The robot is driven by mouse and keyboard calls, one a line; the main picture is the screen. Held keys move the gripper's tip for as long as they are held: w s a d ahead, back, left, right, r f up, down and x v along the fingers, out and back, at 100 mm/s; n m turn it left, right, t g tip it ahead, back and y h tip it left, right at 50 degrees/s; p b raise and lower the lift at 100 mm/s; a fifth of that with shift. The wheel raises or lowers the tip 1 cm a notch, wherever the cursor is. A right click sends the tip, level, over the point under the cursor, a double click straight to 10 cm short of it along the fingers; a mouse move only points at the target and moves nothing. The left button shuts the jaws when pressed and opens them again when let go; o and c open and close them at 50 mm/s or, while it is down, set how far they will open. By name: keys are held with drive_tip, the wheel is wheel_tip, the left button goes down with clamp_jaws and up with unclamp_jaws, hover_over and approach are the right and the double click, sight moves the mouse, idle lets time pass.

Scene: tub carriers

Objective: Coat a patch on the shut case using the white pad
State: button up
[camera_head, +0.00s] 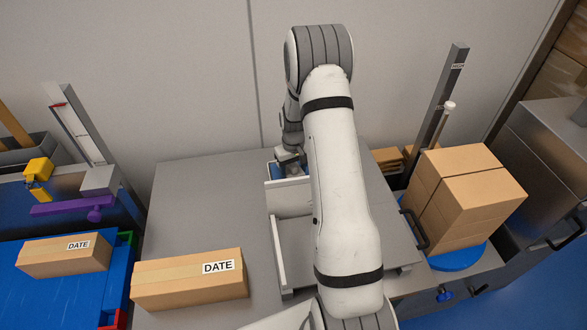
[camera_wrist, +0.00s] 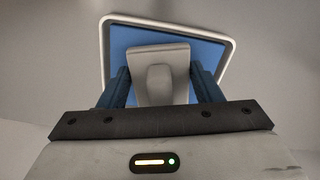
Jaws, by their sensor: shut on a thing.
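My gripper (camera_wrist: 163,84) is shut on a light grey, handle-like piece (camera_wrist: 152,58) between its two dark blue fingers. Beyond that piece, the wrist view shows a blue surface inside a white rounded rim (camera_wrist: 228,42). I cannot tell whether the grey piece touches the blue surface. In the head view, my gripper (camera_head: 289,158) is low at the back of the grey table, partly hidden by my arm. A closed brown cardboard case (camera_head: 175,292) with tape and a DATE label lies on the table front. Another similar closed case (camera_head: 50,262) lies further left.
White upright panels (camera_head: 290,198) stand beside my arm on the grey table (camera_head: 195,205). Stacked cartons (camera_head: 465,200) on a blue round base stand right. A post fixture with a purple bar (camera_head: 72,206) stands left. The table's left-middle is clear.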

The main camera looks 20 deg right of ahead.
sight(293, 165)
drive_tip(key=shift+f+b, duration=0.5)
idle(1.6)
drive_tip(key=shift+r, duration=0.15)
drive_tip(key=shift+r+p, duration=1.7)
drive_tip(key=shift+r, duration=1.7)
